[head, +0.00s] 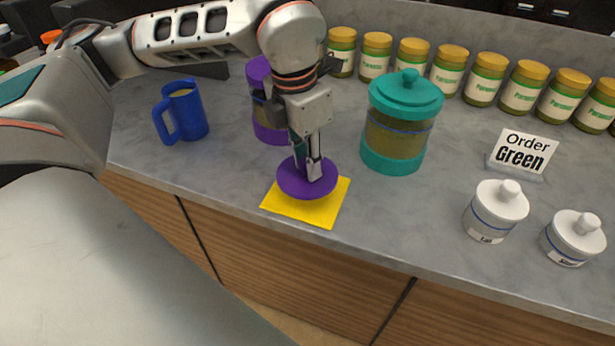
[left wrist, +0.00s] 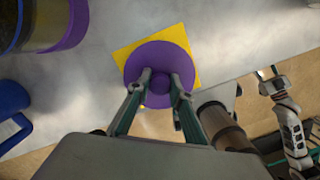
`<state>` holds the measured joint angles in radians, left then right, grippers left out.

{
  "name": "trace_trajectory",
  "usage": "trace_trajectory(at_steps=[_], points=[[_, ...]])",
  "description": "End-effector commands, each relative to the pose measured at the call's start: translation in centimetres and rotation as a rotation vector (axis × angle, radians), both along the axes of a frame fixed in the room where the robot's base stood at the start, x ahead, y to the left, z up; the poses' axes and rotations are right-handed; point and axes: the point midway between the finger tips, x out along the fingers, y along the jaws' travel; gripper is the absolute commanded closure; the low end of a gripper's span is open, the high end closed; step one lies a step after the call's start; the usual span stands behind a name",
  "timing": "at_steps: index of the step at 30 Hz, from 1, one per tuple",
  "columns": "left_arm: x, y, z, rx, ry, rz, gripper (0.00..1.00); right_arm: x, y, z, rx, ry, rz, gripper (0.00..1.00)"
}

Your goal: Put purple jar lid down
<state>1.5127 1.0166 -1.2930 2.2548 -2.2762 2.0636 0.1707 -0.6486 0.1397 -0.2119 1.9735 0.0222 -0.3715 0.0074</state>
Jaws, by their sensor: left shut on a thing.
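The purple jar lid (head: 293,184) is a flat round disc with a knob. It is over the yellow square (head: 335,210) near the counter's front edge, and I cannot tell whether it touches it. My left gripper (head: 312,172) comes from above and is shut on the lid's knob. In the left wrist view the lid (left wrist: 158,58) covers the middle of the yellow square (left wrist: 122,54), between my left fingertips (left wrist: 161,78). The purple jar (head: 262,122) stands behind, partly hidden by my arm. My right gripper (left wrist: 268,78) shows small at the right of the left wrist view, its jaws unclear.
A teal lidded jar (head: 396,135) stands right of the lid. A blue mug (head: 185,113) is at the left. Several Parmesan jars (head: 486,82) line the back. An "Order Green" sign (head: 522,152) and two white jars (head: 494,211) (head: 572,240) are at the right.

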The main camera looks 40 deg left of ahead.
Motion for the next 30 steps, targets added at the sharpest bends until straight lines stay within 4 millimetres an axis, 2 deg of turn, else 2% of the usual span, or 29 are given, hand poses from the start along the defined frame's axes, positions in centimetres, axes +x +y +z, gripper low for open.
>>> trace_trajectory(at_steps=[5,12,23,24,26,30], points=[[-0.1,0.0,-1.4,0.001,0.002,-0.001,1.00,0.0,-0.1,-0.1,-0.002,0.000,0.000,0.60],[0.0,0.0,-4.4,0.001,0.002,0.000,1.00,0.0,-0.2,-0.5,-0.007,0.002,0.000,0.60],[0.0,0.0,-4.7,0.000,0.001,-0.001,1.00,0.1,-0.2,-0.6,-0.008,0.001,0.000,0.60],[0.0,0.0,-4.8,0.000,0.001,0.000,0.77,0.1,-0.2,-0.6,-0.007,0.000,0.000,0.60],[0.0,0.0,-4.7,0.000,0.000,-0.001,0.63,0.2,-0.2,-0.5,-0.009,-0.001,0.000,0.60],[0.0,0.0,-4.7,0.000,0.000,0.000,0.63,0.2,-0.2,-0.4,-0.008,-0.003,0.000,0.60]])
